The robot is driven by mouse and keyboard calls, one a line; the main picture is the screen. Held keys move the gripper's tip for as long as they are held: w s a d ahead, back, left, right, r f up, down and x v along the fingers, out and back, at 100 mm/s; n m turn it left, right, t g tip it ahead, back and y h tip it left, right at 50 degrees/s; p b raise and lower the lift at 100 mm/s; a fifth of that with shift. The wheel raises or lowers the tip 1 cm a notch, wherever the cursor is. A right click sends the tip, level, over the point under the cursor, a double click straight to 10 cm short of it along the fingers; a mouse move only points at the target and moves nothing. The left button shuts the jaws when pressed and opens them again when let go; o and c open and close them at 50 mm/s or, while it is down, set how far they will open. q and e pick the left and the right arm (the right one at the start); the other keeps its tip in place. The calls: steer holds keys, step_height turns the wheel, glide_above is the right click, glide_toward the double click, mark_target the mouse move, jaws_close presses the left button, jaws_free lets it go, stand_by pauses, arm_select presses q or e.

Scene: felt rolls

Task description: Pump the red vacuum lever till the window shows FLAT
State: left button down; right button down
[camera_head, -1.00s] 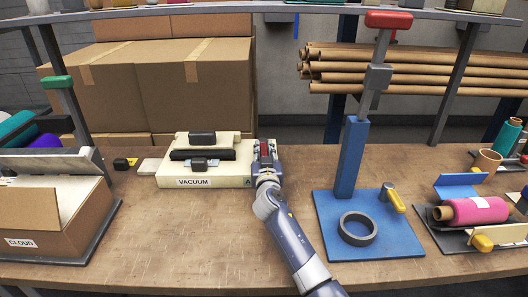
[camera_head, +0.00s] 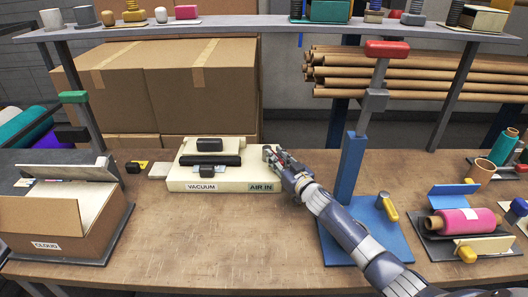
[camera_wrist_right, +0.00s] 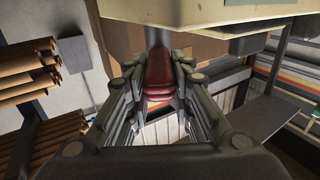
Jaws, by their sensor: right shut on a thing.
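The cream vacuum box (camera_head: 232,178) stands on the bench at centre left. Its front labels read VACUUM and AIR IN. A black bar lies across its top, with a small bluish window (camera_head: 214,171) below it; any word there is too small to read. My right gripper (camera_head: 272,156) is at the box's right end. In the right wrist view the red lever grip (camera_wrist_right: 158,75) lies between its fingers, and they are shut on it. In the head view the fingers mostly cover the lever. My left gripper is not in view.
A blue press base (camera_head: 340,243) with a red-topped post (camera_head: 387,49) stands close to my right arm. A CLOUD carton (camera_head: 40,228) sits at left, and a pink roll (camera_head: 465,221) at right. The bench in front of the vacuum box is clear.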

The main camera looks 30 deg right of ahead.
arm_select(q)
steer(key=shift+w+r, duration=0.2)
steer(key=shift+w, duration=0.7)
arm_select(e)
steer(key=shift+d+n+y, duration=0.25)
steer(key=shift+n+y, duration=0.15)
steer(key=shift+y, duration=0.25)
steer(key=shift+d+n+y, duration=0.25)
steer(key=shift+n+y, duration=0.15)
steer(key=shift+y, duration=0.25)
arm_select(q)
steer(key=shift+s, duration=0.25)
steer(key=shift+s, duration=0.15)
arm_select(e)
steer(key=c, duration=1.4)
jaws_free()
steer(key=shift+w, duration=0.1)
steer(key=s+d, duration=0.2)
steer(key=s, duration=1)
steer(key=shift+w+d, duration=0.1)
